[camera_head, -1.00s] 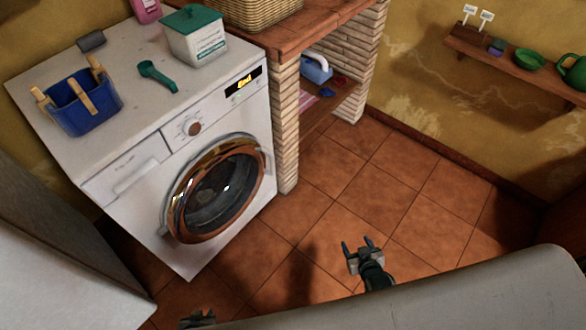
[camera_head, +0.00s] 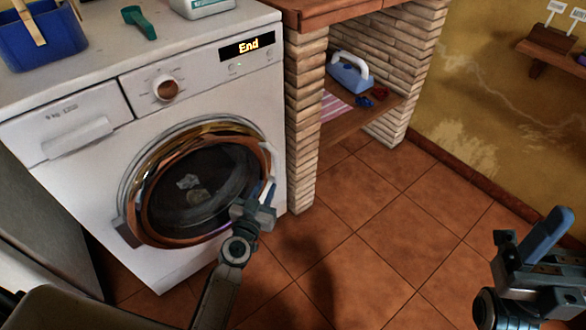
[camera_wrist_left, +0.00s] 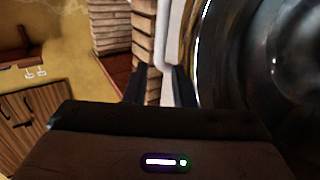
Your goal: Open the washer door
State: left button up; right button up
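The white washer (camera_head: 75,185) stands at the left, with "End" on its display (camera_head: 247,46). Its round door (camera_head: 185,190) has a copper ring and dark glass; it looks shut or nearly so, with its hinge at the left. My left gripper (camera_head: 264,188) is at the door's right edge and covers the handle area there. In the left wrist view its fingers (camera_wrist_left: 160,75) are apart, with a white strip near their tips and the door rim (camera_wrist_left: 207,50) close on the right. Contact is unclear. My right gripper (camera_head: 527,245) is at the lower right, fingers apart, empty.
A brick counter (camera_head: 303,130) adjoins the washer's right side. Its shelf holds a blue iron (camera_head: 350,73). A blue basket (camera_head: 40,40) and a green scoop (camera_head: 138,22) lie on the washer. The tiled floor (camera_head: 370,230) is clear. A wall shelf (camera_head: 550,52) is at the right.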

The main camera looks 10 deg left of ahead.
aim_at(276, 165)
pick_arm(q)
jog(key=w, duration=0.7)
jog(key=w+p, duration=0.1)
jog(key=w, duration=0.2)
jog(key=shift+w+d, duration=0.3)
jog(key=shift+d, duration=0.05)
